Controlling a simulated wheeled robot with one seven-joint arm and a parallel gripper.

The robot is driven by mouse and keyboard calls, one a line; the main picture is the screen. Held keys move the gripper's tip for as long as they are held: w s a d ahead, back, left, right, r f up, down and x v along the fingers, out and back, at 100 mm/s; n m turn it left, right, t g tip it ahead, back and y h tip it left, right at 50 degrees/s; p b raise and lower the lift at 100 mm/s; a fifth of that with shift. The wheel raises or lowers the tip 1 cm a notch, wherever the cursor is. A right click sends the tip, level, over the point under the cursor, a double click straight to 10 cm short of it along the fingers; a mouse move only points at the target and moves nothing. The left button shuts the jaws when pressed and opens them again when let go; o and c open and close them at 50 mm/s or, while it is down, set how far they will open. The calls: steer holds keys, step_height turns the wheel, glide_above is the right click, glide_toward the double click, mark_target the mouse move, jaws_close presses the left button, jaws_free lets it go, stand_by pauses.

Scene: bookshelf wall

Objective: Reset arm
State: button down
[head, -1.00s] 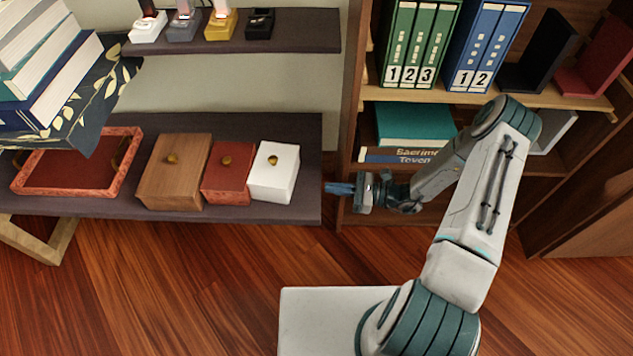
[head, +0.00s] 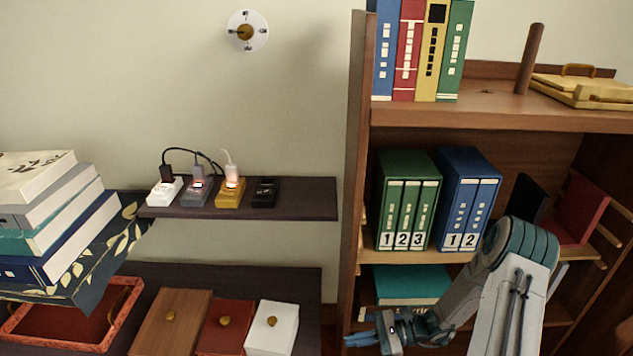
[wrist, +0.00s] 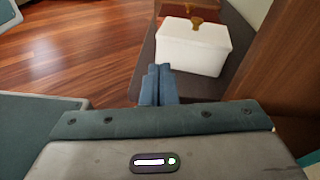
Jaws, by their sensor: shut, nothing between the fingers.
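My gripper (head: 362,341) is at the lower middle of the head view, in front of the bookcase's lower shelf and right of the white box (head: 271,329). Its blue fingers are shut together with nothing between them. In the wrist view the closed fingers (wrist: 158,86) point toward the white box (wrist: 193,46), with a gap between. My arm is bent, coming in from the lower right.
A dark lower shelf (head: 292,282) holds a wooden box (head: 170,322), a red box (head: 226,330) and a red tray (head: 70,325). An upper shelf (head: 320,195) carries several small chargers. Right, a bookcase (head: 352,150) holds green binders (head: 407,205) and blue binders (head: 468,200).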

steer(key=s+d+r+n+t+h+p, duration=0.1)
steer(key=s+r+n+h+p, duration=0.4)
steer(key=r, duration=1.2)
steer(key=s+d+r+n+t+h+p, duration=0.1)
steer(key=s+r+n+h+p, duration=0.4)
steer(key=r+p, duration=0.6)
steer(key=s+d+r+n+t+h+p, duration=0.1)
steer(key=s+d+r+n+h+p, duration=0.2)
steer(key=r, duration=2.1)
steer(key=shift+s+r+n+t+h+p, duration=0.35)
steer(key=shift+s+n+h+p, duration=1.05)
steer(key=shift+p, duration=1.05)
steer(key=shift+w, duration=0.1)
